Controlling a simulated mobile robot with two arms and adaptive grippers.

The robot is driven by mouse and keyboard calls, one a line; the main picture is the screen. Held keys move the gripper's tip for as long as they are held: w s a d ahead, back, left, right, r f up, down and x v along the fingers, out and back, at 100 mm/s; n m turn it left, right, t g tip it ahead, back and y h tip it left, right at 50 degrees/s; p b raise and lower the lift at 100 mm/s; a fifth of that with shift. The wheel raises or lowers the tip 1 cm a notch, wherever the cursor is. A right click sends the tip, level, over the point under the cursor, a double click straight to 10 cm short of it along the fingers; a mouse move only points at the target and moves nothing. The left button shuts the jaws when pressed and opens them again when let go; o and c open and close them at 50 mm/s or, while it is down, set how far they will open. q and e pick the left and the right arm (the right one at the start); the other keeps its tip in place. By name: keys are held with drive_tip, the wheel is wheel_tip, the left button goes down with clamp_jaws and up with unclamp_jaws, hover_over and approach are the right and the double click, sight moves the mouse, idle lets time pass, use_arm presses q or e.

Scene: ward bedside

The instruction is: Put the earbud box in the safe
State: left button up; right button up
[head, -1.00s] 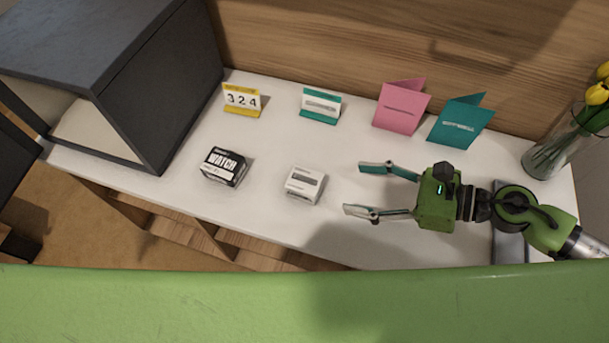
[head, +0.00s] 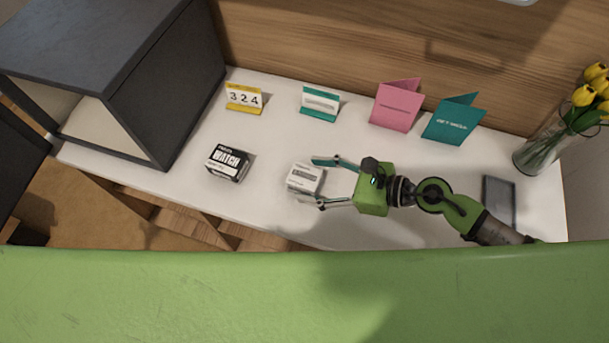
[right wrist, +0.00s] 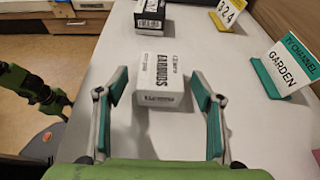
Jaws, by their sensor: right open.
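The white earbud box (head: 304,180) stands on the white bedside top. In the right wrist view the box (right wrist: 161,82) shows the word EARBUDS and lies ahead, between the far ends of the fingers. My right gripper (head: 318,182) is open around the right end of the box; I cannot tell whether a finger touches it. It also shows in the right wrist view (right wrist: 160,88). The dark grey safe (head: 140,90) stands at the left end with its front open and a pale inside. In the right wrist view, part of my left arm shows at the left edge; its gripper is not clear.
A black and white watch box (head: 228,162) stands between the safe and the earbud box. A yellow calendar (head: 244,98), a teal-edged sign (head: 320,103), a pink card (head: 396,105) and a teal card (head: 453,120) line the back. A tulip vase (head: 540,152) and a dark flat device (head: 498,198) are at right.

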sight(304, 178)
drive_tip(key=shift+x, duration=1.5)
drive_tip(key=c, duration=1.3)
